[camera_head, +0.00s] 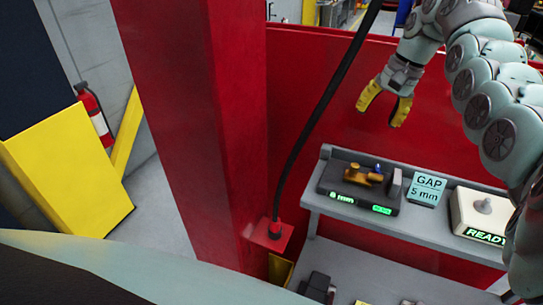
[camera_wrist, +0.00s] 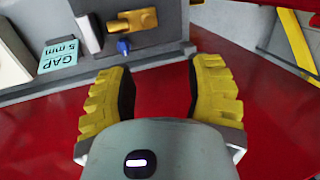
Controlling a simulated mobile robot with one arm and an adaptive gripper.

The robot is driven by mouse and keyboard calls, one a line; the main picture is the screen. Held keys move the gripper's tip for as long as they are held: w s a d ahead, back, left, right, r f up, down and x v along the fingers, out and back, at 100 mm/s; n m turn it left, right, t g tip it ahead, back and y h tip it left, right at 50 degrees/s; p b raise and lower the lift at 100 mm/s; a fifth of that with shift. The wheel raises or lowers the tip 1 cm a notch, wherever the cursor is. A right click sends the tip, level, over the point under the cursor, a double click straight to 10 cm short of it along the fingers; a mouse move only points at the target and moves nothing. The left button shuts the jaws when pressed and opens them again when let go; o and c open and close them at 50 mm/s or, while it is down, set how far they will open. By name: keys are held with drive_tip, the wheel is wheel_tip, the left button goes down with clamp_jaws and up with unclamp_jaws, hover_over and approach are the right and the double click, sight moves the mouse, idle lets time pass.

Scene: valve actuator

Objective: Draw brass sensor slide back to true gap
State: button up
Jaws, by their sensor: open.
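The brass sensor slide (camera_head: 362,175) sits on a dark fixture (camera_head: 350,195) on the grey shelf. Green readouts light the fixture's front; the left one appears to end in "mm", but its digits are too small to read. In the wrist view the brass slide (camera_wrist: 133,22) shows near the top, with a small blue knob (camera_wrist: 123,47) beside it. A light block (camera_wrist: 88,33) stands at one end of the slide. My gripper (camera_head: 387,105) hangs above and behind the shelf, against the red panel, with yellow fingers apart and empty. In the wrist view the gripper (camera_wrist: 160,85) is clear of the slide.
A "GAP 5 mm" card (camera_head: 427,189) stands right of the fixture. A cream box (camera_head: 483,214) with a knob and a green "READY" display sits farther right. A red column (camera_head: 200,130) and a black cable (camera_head: 325,110) stand left of the shelf.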

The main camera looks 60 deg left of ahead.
sight(353, 165)
drive_tip(key=s+f+n+p, duration=0.1)
drive_tip(key=f+n, duration=0.3)
drive_tip(key=n, duration=0.1)
drive_tip(key=s+f+n+t+h+p, duration=0.1)
drive_tip(key=f+n, duration=0.4)
drive_tip(key=s+f+n+t+h+p, duration=0.1)
drive_tip(key=f+n, duration=0.3)
drive_tip(key=shift+s+a+f+n+p, duration=0.15)
drive_tip(key=shift+a+f+n+p, duration=0.05)
drive_tip(key=shift+a+n+p, duration=0.2)
drive_tip(key=shift+f+p, duration=0.3)
drive_tip(key=shift+f, duration=0.85)
drive_tip(key=shift+w, duration=0.2)
clamp_jaws()
